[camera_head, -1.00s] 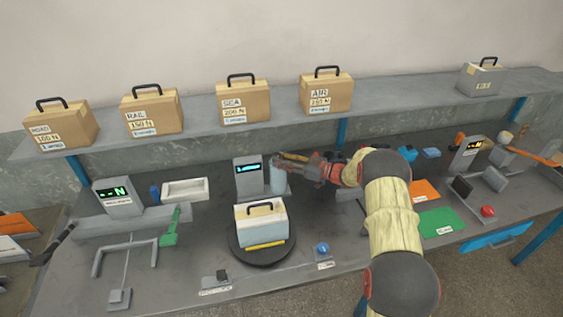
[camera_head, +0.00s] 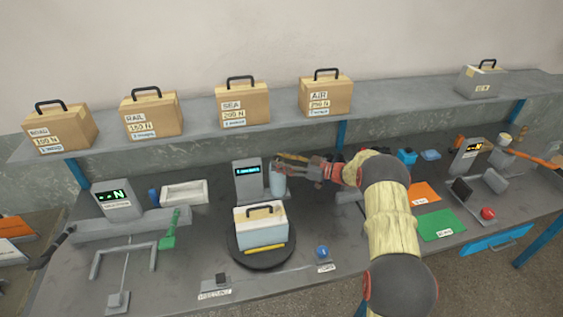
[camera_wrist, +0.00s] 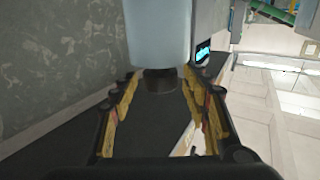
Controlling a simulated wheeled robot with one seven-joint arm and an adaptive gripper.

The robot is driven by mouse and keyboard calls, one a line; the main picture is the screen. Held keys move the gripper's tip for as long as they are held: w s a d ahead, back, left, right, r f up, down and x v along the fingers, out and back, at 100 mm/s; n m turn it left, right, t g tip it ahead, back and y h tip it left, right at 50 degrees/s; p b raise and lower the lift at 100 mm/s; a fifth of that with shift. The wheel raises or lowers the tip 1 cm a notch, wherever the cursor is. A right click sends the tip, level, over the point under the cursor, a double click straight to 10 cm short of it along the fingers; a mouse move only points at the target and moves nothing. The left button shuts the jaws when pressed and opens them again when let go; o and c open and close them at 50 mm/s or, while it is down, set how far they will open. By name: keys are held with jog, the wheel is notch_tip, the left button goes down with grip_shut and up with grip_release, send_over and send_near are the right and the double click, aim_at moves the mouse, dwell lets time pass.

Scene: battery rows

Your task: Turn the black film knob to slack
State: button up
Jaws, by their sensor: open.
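The pale blue film roll (camera_head: 277,181) stands upright beside the grey display unit (camera_head: 247,182) at the back of the bench. In the wrist view the film roll (camera_wrist: 157,32) fills the top middle. The black film knob (camera_wrist: 160,80) is a short dark cylinder at the end of the roll. My gripper (camera_head: 284,159) is at the top of the roll in the head view, its fingers pointing left. In the wrist view the open fingers lie either side of the knob, with gaps showing. I cannot tell whether the tips touch it. The knob is hidden in the head view.
A white-and-blue case (camera_head: 260,226) sits on a black turntable (camera_head: 262,259) in front of the roll. A shelf (camera_head: 190,131) with several cases runs behind and above. A blue button (camera_head: 322,251) is at the front edge.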

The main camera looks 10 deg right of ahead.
dwell(0.3)
jog(key=v, duration=1.2)
